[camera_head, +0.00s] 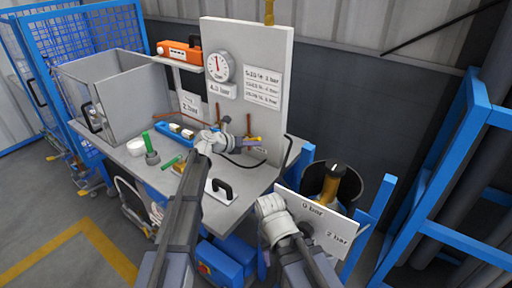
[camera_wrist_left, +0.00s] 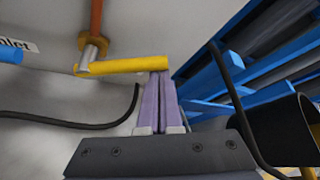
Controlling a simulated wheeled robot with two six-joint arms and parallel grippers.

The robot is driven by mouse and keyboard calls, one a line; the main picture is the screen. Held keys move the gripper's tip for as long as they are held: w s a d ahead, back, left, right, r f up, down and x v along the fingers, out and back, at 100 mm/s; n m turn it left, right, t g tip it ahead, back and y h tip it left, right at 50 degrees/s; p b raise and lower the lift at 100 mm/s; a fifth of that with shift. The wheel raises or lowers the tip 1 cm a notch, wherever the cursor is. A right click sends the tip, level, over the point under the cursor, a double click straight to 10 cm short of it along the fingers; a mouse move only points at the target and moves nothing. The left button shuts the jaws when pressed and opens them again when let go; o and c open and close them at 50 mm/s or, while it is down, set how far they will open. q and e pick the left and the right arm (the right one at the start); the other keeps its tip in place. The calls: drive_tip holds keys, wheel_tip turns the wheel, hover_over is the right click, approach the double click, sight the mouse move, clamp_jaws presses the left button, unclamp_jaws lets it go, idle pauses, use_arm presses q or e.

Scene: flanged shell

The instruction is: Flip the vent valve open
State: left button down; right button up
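The vent valve's yellow lever (camera_wrist_left: 125,64) lies roughly level across the left wrist view, below a copper-coloured pipe (camera_wrist_left: 96,20) with a brass fitting. In the head view the lever (camera_head: 257,138) is a small yellow spot near the lower right of the upright grey panel (camera_head: 262,120). My left gripper (camera_wrist_left: 160,74) has its two purple-grey fingers close together, tips at the lever's right end. They do not straddle the lever; whether they touch it is unclear. In the head view my left gripper (camera_head: 246,141) is small beside the lever. My right arm's fingers are not clearly visible.
A blue handle (camera_wrist_left: 10,55) beside an inlet label is at the left wrist view's left edge. A black hose (camera_wrist_left: 75,124) curves below. A gauge (camera_head: 219,67) is on the panel. A metal box (camera_head: 120,95) stands left; a pressure-marked plate (camera_head: 318,220) stands right, near my right arm.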

use_arm(q)
drive_tip(key=w+a+r+p, duration=0.4)
drive_tip(key=a, duration=0.2)
drive_tip(key=shift+w+r, duration=0.2)
drive_tip(key=shift+r, duration=0.2)
idle(0.4)
drive_tip(key=shift+w+a+r, duration=0.1)
idle(0.4)
drive_tip(key=shift+a+p, duration=0.1)
drive_tip(key=shift+p, duration=0.25)
drive_tip(key=p+v, duration=0.3)
drive_tip(key=v, duration=0.4)
drive_tip(key=shift+s, duration=0.5)
